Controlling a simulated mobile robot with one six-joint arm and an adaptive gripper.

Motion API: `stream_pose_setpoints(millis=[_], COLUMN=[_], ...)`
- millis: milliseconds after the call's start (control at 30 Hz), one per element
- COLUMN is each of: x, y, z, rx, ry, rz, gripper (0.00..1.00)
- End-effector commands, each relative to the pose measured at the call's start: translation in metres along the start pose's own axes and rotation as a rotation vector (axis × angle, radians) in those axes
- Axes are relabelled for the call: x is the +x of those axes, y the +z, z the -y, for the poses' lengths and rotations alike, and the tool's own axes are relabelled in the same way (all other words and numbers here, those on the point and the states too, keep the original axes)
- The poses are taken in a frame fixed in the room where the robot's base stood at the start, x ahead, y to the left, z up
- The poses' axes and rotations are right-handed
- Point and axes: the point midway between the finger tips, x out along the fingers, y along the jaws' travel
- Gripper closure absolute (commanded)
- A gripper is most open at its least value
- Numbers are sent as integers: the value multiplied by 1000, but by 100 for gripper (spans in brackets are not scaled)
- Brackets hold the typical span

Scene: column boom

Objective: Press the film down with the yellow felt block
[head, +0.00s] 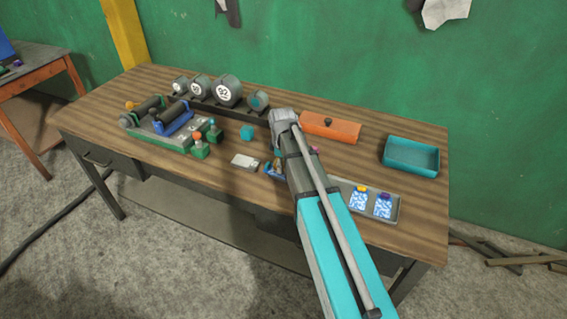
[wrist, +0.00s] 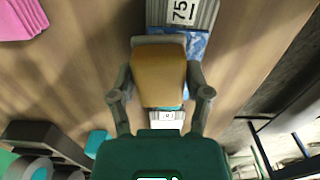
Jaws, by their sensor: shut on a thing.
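In the wrist view my gripper (wrist: 160,85) is shut on the yellow felt block (wrist: 158,70), with one finger on each side. The blue film (wrist: 197,43) shows just beyond and beside the block, partly hidden under it. I cannot tell whether the block touches the film. A grey piece marked 75 (wrist: 182,12) lies at the film's far end. A white label (wrist: 167,116) shows between the fingers, below the block. In the head view my arm covers most of the gripper; a bit of blue film (head: 271,170) shows beside a grey plate with a white face (head: 244,160).
A teal cube (head: 247,132) and an orange block with a knob (head: 330,126) lie behind. A roller stand (head: 165,125) and a row of rolls (head: 220,95) stand at left. At right are a teal tray (head: 410,157) and a grey tray (head: 345,187) with blue-white pouches.

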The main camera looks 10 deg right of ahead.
Motion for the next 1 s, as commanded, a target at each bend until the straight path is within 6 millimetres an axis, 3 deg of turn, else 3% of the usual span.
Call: stream_pose_setpoints(millis=[500,1000], x=[2,3], y=[-3,-4], z=[33,35], rx=[-1,0], ry=[0,-1], rz=[0,0], gripper=[75,75])
